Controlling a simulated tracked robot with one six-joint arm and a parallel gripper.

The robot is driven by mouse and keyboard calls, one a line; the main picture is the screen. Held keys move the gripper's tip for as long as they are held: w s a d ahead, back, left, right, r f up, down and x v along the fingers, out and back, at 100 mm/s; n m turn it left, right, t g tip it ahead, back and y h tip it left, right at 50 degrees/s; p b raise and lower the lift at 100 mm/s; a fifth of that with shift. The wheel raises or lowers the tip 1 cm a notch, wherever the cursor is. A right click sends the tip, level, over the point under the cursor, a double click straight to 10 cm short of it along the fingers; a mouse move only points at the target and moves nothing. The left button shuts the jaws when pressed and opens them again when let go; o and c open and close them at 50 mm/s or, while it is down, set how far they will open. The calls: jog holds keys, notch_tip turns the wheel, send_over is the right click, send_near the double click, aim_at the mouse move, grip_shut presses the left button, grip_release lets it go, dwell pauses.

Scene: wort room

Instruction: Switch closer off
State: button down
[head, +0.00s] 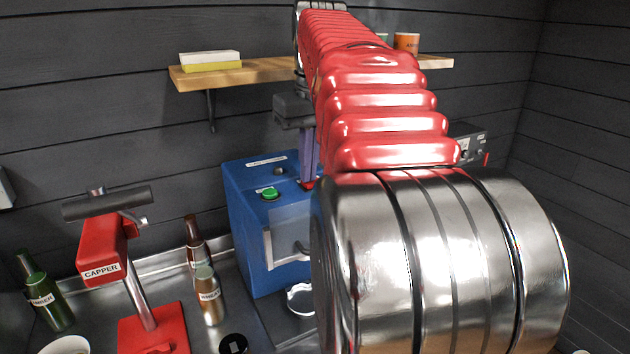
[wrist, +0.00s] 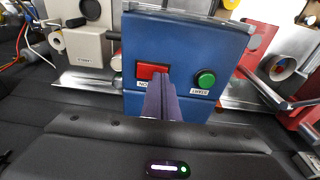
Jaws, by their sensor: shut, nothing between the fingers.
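The closer is a blue box-shaped machine (head: 245,230) on the steel counter, left of my arm in the head view. Its blue top (wrist: 185,45) fills the middle of the wrist view. It carries a red switch (wrist: 148,70) with a small label beside it, and a round green start button (wrist: 206,78), also seen in the head view (head: 269,193). My gripper (wrist: 159,76) is shut and empty, pointing down at the red switch. Its tips overlap the switch's edge; I cannot tell whether they touch. My arm hides the closer's right side in the head view.
A red capper (head: 103,250) stands to the left, with brown bottles (head: 208,295) between it and the closer. A green bottle (head: 45,300) is at far left. A wooden shelf (head: 265,72) is on the wall behind. A grey control box (head: 468,147) is behind my arm.

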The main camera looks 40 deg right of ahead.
dwell(0.3)
notch_tip(320, 180, up, 7)
dwell(1.1)
jog(key=shift+f, duration=0.15)
dwell(0.4)
